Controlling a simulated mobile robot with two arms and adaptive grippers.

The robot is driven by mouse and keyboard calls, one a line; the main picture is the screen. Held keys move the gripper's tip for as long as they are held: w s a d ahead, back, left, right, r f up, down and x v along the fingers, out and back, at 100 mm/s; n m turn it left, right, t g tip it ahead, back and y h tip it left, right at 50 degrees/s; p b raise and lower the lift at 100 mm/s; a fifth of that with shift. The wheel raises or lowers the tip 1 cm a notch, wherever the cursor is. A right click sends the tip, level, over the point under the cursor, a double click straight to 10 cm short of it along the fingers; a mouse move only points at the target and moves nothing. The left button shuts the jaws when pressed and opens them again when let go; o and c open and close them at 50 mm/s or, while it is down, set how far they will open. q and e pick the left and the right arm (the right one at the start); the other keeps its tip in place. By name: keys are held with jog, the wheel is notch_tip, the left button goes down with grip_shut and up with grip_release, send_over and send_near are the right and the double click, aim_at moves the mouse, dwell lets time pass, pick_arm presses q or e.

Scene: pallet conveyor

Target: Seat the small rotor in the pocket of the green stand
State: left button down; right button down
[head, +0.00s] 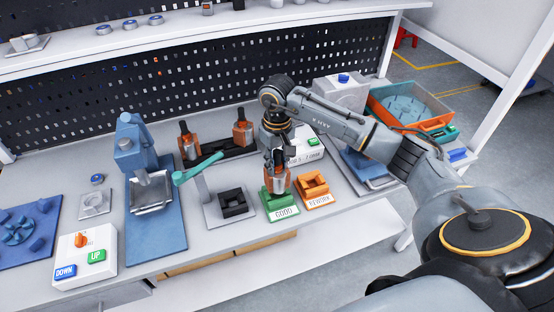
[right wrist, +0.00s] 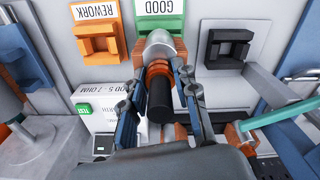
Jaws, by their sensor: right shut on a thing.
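The small rotor (right wrist: 158,82), with a silver end, a copper-coloured band and a black shaft, is between the fingers of my right gripper (head: 277,166). The fingers are shut on it, and the gripper (right wrist: 158,85) also shows in the right wrist view. In the head view the rotor (head: 278,183) stands roughly upright at the green stand (head: 281,205), which is labelled GOOD. In the right wrist view the silver end overlaps the green stand (right wrist: 172,24). The pocket is hidden behind the rotor, so I cannot tell whether the rotor touches it. My left gripper is not in view.
The orange REWORK stand (head: 313,189) is close on the right, and a black stand (head: 234,204) is on the left. A teal-handled lever (head: 193,173) and a black rack (head: 222,151) with orange-and-black parts are nearby. A blue press (head: 140,160) stands farther left.

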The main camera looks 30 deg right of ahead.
jog(key=shift+f+b, duration=0.3)
jog(key=shift+f, duration=0.4)
jog(key=shift+w+f+b, duration=0.1)
jog(key=shift+f+b, duration=0.55)
jog(key=shift+b, duration=0.15)
jog(key=c, duration=0.9)
grip_release()
jog(key=shift+c, duration=0.2)
jog(key=shift+s+f, duration=0.2)
jog(key=shift+s, duration=0.05)
jog(key=shift+w+r, duration=0.1)
jog(key=shift+r, duration=0.3)
notch_tip(320, 180, up, 12)
jog(key=shift+f, duration=0.2)
